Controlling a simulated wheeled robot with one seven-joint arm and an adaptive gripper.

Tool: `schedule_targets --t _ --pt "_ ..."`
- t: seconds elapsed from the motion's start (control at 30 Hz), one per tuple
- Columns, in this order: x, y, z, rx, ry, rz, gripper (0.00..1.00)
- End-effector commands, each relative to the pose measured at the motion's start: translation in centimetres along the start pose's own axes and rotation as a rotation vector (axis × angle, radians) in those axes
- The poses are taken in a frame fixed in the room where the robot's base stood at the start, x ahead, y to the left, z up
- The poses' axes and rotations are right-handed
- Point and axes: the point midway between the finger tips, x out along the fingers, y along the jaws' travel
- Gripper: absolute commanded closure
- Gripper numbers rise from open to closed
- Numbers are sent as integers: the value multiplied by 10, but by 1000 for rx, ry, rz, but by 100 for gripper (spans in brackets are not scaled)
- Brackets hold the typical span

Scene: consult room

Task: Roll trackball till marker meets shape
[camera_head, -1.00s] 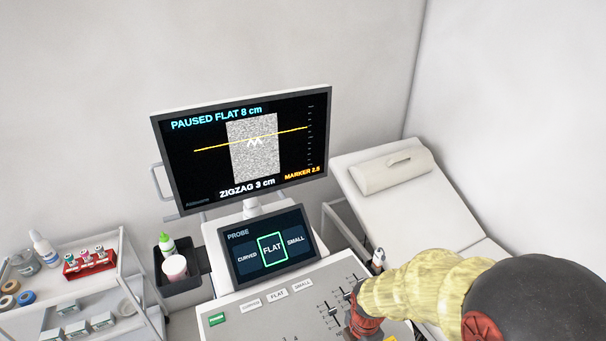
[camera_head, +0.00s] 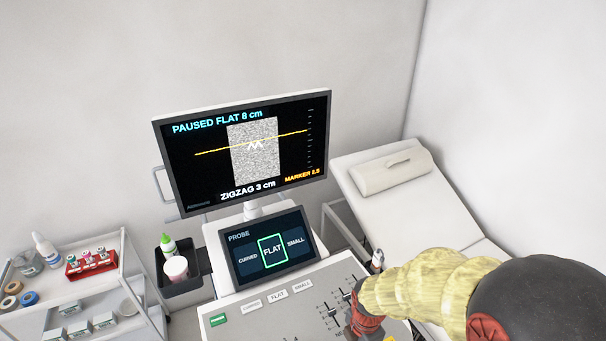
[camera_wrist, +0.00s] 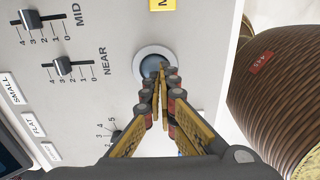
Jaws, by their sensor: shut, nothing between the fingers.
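The trackball (camera_wrist: 151,66) is a blue-grey ball in a white ring on the console, seen in the wrist view. My gripper (camera_wrist: 160,72) is shut and empty, its fingertips over the lower part of the ball; whether they touch it I cannot tell. In the head view my arm hides the trackball. The monitor (camera_head: 320,150) reads "PAUSED FLAT 8 cm", "ZIGZAG 3 cm" and "MARKER 2.5"; the last digit is small. The yellow marker line (camera_head: 215,151) slants up to the right, just above or across the top of the white zigzag shape (camera_head: 256,145).
The console (camera_head: 275,320) has sliders (camera_wrist: 62,66) beside the trackball and a yellow key (camera_wrist: 162,4) beyond it. A probe touchscreen (camera_head: 270,270) highlights FLAT. A ribbed brown cylinder (camera_wrist: 275,90) stands close on the right in the wrist view. A trolley (camera_head: 130,270) stands left.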

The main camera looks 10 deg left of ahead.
Motion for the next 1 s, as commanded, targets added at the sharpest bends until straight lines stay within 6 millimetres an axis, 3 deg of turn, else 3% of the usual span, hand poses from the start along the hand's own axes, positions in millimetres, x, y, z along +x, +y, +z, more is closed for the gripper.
schedule_targets --t 0.5,1.0 --pt "-28 0 0 0 0 -1 100" --pt "-28 0 0 0 0 0 100"
